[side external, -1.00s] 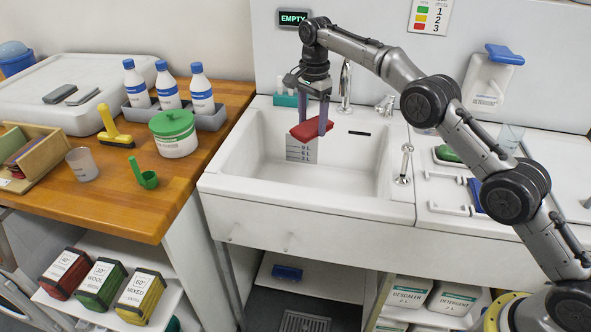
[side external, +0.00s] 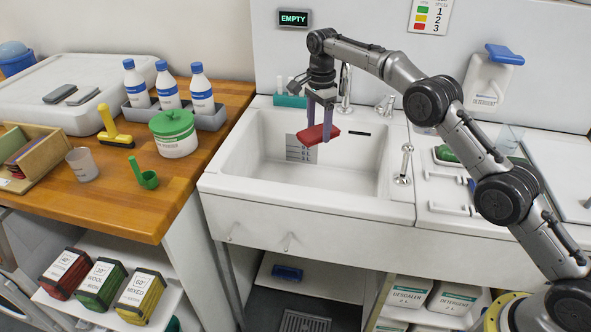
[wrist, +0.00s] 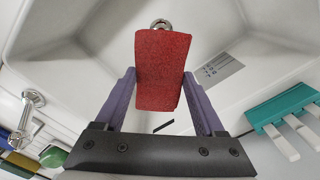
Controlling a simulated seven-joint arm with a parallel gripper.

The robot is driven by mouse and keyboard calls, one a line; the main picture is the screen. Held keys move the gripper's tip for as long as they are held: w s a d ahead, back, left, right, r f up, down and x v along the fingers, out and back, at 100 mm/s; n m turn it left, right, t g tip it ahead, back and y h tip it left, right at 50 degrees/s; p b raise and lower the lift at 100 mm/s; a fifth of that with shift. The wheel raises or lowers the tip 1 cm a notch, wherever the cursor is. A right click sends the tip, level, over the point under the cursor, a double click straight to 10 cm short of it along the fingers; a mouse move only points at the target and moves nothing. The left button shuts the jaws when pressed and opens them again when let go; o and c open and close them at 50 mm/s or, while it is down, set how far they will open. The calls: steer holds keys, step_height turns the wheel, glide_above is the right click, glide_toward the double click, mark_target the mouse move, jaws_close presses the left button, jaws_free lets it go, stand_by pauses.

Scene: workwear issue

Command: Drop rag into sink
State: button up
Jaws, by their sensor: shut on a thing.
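A red rag (side external: 318,135), a folded flat block shape, is held above the white sink (side external: 250,185). My gripper (side external: 319,126) points down with its two purple fingers shut on the rag. In the wrist view the rag (wrist: 162,70) sits between the fingertips of my gripper (wrist: 160,78), with the sink basin (wrist: 80,45) beneath it. The rag hangs clear of the basin floor. The basin looks empty, with a printed level scale on its far wall. The rag partly covers the drain fitting in the wrist view.
A chrome faucet (side external: 346,85) and a teal holder (side external: 290,100) stand behind the basin. A lever tap (side external: 404,165) stands on the right rim. The wooden counter (side external: 170,200) at left holds bottles, a green-lidded tub (side external: 174,135) and a yellow brush (side external: 112,125). A sign reads EMPTY.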

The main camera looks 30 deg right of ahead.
steer(key=shift+f, duration=1.05)
steer(key=o, duration=1.3)
steer(key=shift+o, duration=0.2)
